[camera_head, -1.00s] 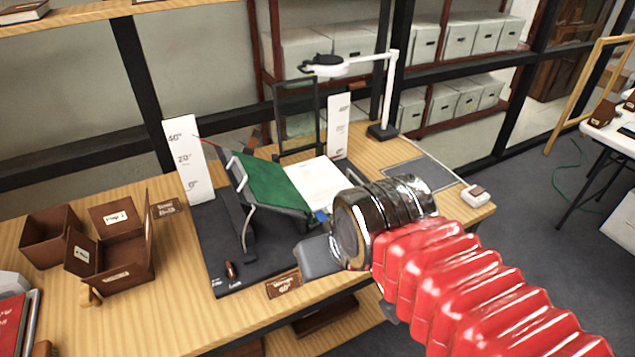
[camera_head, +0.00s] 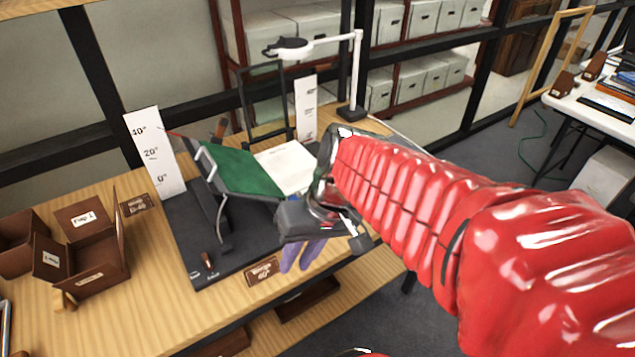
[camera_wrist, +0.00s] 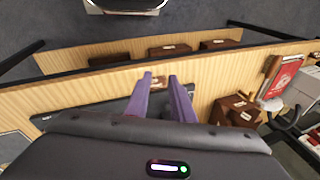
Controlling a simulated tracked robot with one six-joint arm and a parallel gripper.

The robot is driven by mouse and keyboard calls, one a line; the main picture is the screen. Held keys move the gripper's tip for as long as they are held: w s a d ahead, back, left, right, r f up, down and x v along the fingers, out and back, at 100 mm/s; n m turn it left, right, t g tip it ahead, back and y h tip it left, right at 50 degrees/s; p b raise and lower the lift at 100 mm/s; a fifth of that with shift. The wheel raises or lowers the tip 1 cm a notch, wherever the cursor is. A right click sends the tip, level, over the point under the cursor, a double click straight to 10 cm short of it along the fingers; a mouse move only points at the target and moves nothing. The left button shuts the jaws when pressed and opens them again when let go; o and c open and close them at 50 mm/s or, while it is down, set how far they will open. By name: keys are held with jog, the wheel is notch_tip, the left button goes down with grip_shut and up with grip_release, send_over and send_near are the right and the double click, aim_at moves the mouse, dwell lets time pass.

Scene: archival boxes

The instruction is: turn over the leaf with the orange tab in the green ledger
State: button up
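The green ledger (camera_head: 240,172) rests open on a dark cradle. Its green cover lies tilted on the left and white pages (camera_head: 288,165) show on the right. I see no orange tab; my arm and gripper body hide the ledger's lower right part. My gripper (camera_head: 300,258) points down over the desk's front edge, in front of and below the ledger. Its two purple fingers stand apart with nothing between them. They also show apart in the wrist view (camera_wrist: 159,82), where I cannot make out the ledger.
White angle scales (camera_head: 155,153) and (camera_head: 306,108) flank the cradle. A white lamp (camera_head: 357,75) stands behind. Brown boxes (camera_head: 95,240) sit at left on the wooden desk (camera_head: 130,320). A brown label block (camera_head: 262,271) lies near the front edge. A dark-framed panel (camera_head: 265,105) stands behind the ledger.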

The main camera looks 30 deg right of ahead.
jog(key=w+d+f+m+t+y, duration=0.45)
jog(key=w+d+f+y, duration=0.25)
jog(key=w+d+y, duration=0.3)
jog(key=w+d+f+m+t+h, duration=0.1)
jog(key=d+f+m+t, duration=0.1)
jog(key=d, duration=0.3)
jog(key=w+d+f+m+t+h, duration=0.1)
jog(key=d+f+m+t+h, duration=0.1)
jog(key=d, duration=0.4)
jog(key=w+d+f+m+t+h, duration=0.1)
jog(key=d+f+m+t, duration=0.1)
jog(key=d+t, duration=0.3)
jog(key=shift+w+d+f+m, duration=0.1)
jog(key=shift+d+f+m, duration=0.15)
jog(key=shift+d+f, duration=0.35)
jog(key=shift+a, duration=0.15)
jog(key=x, duration=1.4)
jog(key=shift+w+d, duration=0.1)
jog(key=shift+d, duration=0.15)
